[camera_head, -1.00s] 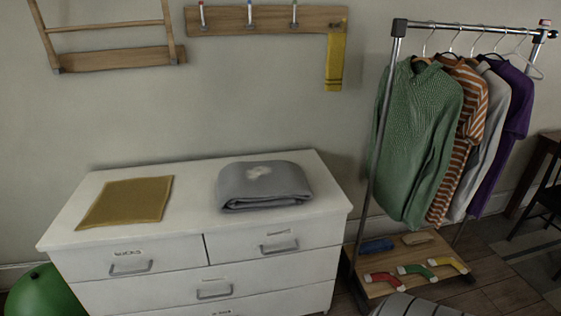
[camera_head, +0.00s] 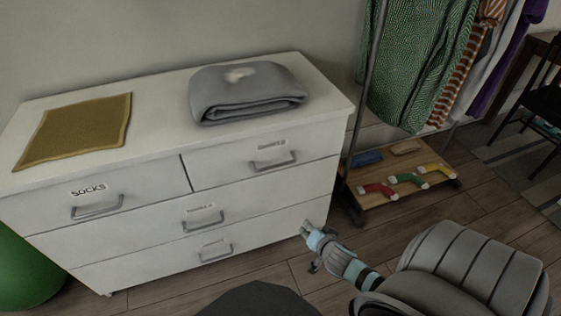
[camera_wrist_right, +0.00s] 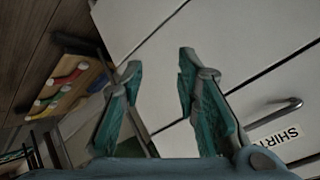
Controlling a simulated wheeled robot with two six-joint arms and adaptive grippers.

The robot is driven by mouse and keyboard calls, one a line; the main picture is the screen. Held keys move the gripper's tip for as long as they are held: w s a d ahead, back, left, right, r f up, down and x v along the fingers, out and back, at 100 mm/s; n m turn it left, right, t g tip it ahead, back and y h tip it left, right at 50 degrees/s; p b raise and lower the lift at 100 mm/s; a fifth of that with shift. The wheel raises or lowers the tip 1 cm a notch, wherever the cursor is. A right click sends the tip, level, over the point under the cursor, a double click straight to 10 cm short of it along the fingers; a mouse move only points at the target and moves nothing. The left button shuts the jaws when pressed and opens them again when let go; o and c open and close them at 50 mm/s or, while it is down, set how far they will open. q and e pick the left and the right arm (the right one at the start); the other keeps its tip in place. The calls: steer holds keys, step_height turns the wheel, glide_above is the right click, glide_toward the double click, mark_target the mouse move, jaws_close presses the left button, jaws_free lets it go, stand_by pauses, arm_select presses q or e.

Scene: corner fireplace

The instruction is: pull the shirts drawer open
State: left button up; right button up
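The white dresser (camera_head: 140,240) has a SOCKS drawer (camera_head: 60,205) at top left, a top-right drawer (camera_head: 225,172), and middle and lower handled drawers. Their labels are too blurred to read in the head view. In the right wrist view a label (camera_wrist_right: 275,141) reads "SHIRT", partly cut off, beside a grey bar handle (camera_wrist_right: 272,114). All drawers look shut. My right gripper (camera_head: 307,231) is by the dresser's lower right front corner, away from the handles. In the wrist view its teal fingers (camera_wrist_right: 158,85) are apart with nothing between them. My left gripper is out of view.
A folded grey blanket (camera_head: 245,95) and a mustard cloth (camera_head: 75,130) lie on top. A clothes rack (camera_head: 358,90) with a low wooden shelf (camera_head: 400,192) stands right.

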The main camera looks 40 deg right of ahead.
steer(key=w+r+m+t+b, duration=0.3)
steer(key=w+r+m, duration=0.1)
steer(key=w, duration=0.1)
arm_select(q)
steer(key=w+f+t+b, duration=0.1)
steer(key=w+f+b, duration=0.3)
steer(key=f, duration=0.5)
arm_select(e)
steer(key=m+t, duration=0.3)
steer(key=m, duration=0.2)
glide_toward(277, 166)
steer(key=shift+h, duration=0.4)
steer(key=b+x, duration=0.1)
steer(key=x, duration=0.4)
steer(key=b+x, duration=0.2)
steer(key=x, duration=0.3)
steer(key=shift+a+f+b, duration=0.15)
steer(key=shift+f+b, duration=0.1)
steer(key=shift+b, duration=0.05)
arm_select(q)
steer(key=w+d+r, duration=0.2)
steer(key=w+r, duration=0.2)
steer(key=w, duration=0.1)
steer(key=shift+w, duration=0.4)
arm_select(e)
steer(key=shift+w, duration=0.3)
jaws_close()
